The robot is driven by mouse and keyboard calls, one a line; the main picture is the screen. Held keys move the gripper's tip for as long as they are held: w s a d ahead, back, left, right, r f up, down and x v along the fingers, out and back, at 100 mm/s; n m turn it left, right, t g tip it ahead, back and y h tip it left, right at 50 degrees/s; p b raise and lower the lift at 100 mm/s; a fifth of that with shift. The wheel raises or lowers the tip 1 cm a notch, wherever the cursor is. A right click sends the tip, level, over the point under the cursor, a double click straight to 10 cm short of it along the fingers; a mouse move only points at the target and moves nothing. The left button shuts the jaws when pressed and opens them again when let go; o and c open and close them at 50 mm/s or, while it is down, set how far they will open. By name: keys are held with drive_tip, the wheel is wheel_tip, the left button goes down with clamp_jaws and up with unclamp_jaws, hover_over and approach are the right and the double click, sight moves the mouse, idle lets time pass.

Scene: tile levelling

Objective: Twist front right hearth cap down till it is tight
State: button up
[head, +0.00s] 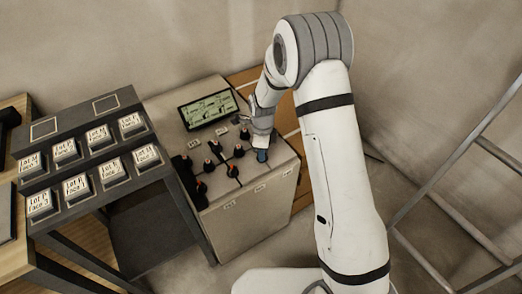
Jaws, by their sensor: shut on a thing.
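The hearth (240,215) is a pale grey box with a display on its sloped top. Several black caps with reddish-orange tips, such as one near the middle (239,151) and one nearer the front (232,170), stand on its top among dark joint lines. My gripper (262,156) reaches down from the right at the right-hand side of this top, with blue at its tip. It is shut on the front right hearth cap, which the fingers hide almost wholly. How far down that cap sits cannot be seen.
A display (208,110) rises behind the caps. To the left a dark rack (85,125) holds several labelled tile boxes. A metal ladder (465,150) leans at the right. Small white labels mark the hearth top and front.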

drive_tip(key=o, duration=0.6)
drive_tip(key=shift+s+f, duration=0.15)
drive_tip(key=shift+s, duration=0.15)
drive_tip(key=o, duration=0.4)
drive_tip(key=shift+w, duration=0.1)
drive_tip(key=shift+w+r, duration=0.1)
drive_tip(key=shift+r, duration=0.35)
wheel_tip(320, 180, up, 7)
drive_tip(key=shift+r+p, duration=0.1)
drive_tip(key=shift+p, duration=0.5)
